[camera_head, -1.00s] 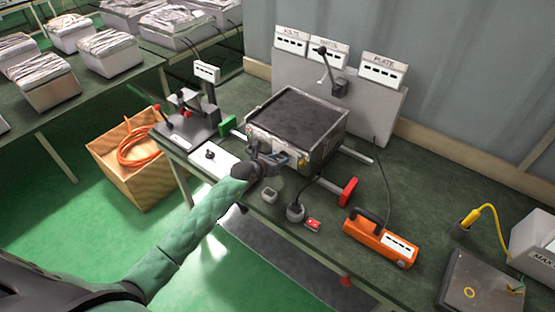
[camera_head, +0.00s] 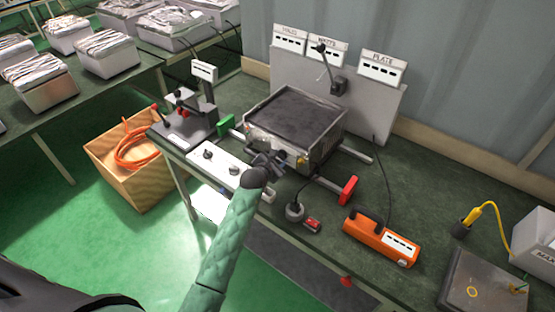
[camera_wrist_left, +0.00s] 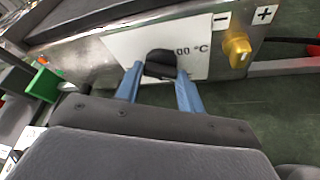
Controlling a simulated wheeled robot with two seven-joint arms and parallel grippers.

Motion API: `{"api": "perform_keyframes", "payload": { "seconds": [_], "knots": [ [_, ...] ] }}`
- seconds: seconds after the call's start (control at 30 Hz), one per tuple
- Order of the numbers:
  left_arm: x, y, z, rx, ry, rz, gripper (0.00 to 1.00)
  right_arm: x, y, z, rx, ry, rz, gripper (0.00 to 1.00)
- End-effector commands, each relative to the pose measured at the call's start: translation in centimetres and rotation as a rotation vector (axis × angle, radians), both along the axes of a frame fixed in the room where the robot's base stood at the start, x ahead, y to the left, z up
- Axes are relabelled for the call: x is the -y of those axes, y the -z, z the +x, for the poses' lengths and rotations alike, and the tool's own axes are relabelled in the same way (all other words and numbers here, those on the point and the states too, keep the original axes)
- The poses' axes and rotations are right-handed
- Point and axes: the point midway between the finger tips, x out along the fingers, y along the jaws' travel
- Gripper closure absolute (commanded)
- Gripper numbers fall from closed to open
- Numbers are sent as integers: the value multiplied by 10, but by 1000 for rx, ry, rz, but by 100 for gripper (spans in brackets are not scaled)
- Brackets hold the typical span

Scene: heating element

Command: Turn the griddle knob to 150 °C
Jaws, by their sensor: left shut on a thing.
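The griddle (camera_head: 297,118) sits on the dark green bench, with a dark plate on top and a metal front. In the left wrist view its white front panel (camera_wrist_left: 120,45) carries a black knob (camera_wrist_left: 160,64), with "00 °C" legible to its right and the rest of that label hidden. My left gripper (camera_head: 272,157) is at the griddle front. In the wrist view its two blue fingers (camera_wrist_left: 158,82) stand on either side of the black knob, shut on it. Where the knob's pointer stands cannot be told. My right gripper is not in view.
A red-ended rail (camera_head: 348,190) and an orange instrument (camera_head: 380,240) stand to the right. A white panel with knobs (camera_head: 220,170) lies to the left. A cable crosses the bench.

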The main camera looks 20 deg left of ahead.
Motion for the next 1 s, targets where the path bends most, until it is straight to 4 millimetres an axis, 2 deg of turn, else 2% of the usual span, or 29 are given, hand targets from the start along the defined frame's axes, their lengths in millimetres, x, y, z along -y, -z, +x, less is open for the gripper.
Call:
{"api": "perform_keyframes", "payload": {
  "seconds": [0.67,0.7,0.77,0.8,1.0],
  "knots": [
    [1,1,0,13,1,37,85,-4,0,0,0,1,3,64],
    [1,1,0,13,1,37,56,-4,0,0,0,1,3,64],
    [1,1,0,13,1,37,44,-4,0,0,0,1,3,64],
    [1,1,0,13,1,37,40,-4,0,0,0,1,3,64],
    [1,0,0,13,0,38,40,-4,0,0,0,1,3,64]
  ]
}}
